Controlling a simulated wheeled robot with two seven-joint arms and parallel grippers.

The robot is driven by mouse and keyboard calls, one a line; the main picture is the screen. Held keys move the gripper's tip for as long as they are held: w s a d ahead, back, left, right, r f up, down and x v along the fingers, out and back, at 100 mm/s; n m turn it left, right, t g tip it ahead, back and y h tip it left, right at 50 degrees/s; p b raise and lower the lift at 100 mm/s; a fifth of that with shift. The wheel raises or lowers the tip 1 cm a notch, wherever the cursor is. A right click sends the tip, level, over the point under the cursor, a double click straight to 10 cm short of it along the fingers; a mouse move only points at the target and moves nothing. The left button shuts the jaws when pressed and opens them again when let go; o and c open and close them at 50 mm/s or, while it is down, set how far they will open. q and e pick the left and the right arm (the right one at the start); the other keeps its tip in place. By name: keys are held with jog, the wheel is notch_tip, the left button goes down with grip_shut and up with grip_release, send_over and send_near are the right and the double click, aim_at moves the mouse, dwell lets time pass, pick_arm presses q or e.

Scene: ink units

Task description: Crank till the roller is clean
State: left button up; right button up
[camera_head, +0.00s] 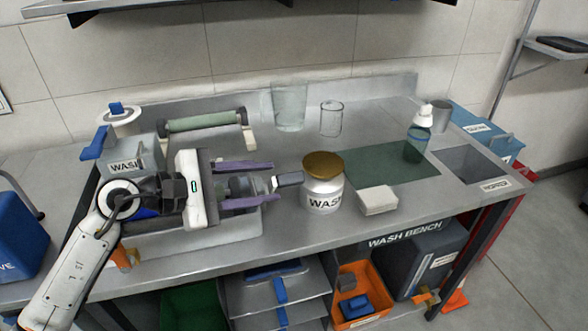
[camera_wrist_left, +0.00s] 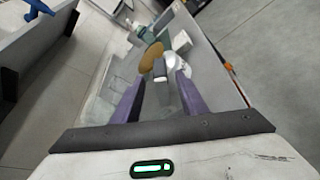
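My left gripper (camera_head: 270,182) reaches in from the left over a low grey unit on the bench, its two purple fingers spread wide. A dark crank handle with a pale end (camera_head: 288,178) sticks out near the fingertips. In the left wrist view the handle (camera_wrist_left: 163,92) lies between the fingers (camera_wrist_left: 160,85) with gaps on both sides. A dark cylindrical part (camera_head: 242,187) shows between the fingers, partly hidden; I cannot tell how clean it is. A pale green roller (camera_head: 204,122) lies in a holder behind the gripper. My right gripper is out of view.
A white WASH jar with a brown lid (camera_head: 323,188) stands close right of the handle. A white block (camera_head: 378,201), a green mat (camera_head: 385,168), a bottle (camera_head: 417,137) and two glass vessels (camera_head: 289,107) stand around. A grey WASH box (camera_head: 128,158) is at left.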

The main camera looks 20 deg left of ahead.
aim_at(291, 180)
pick_arm(q)
jog(key=p+x, duration=0.1)
jog(key=x, duration=0.6)
grip_shut()
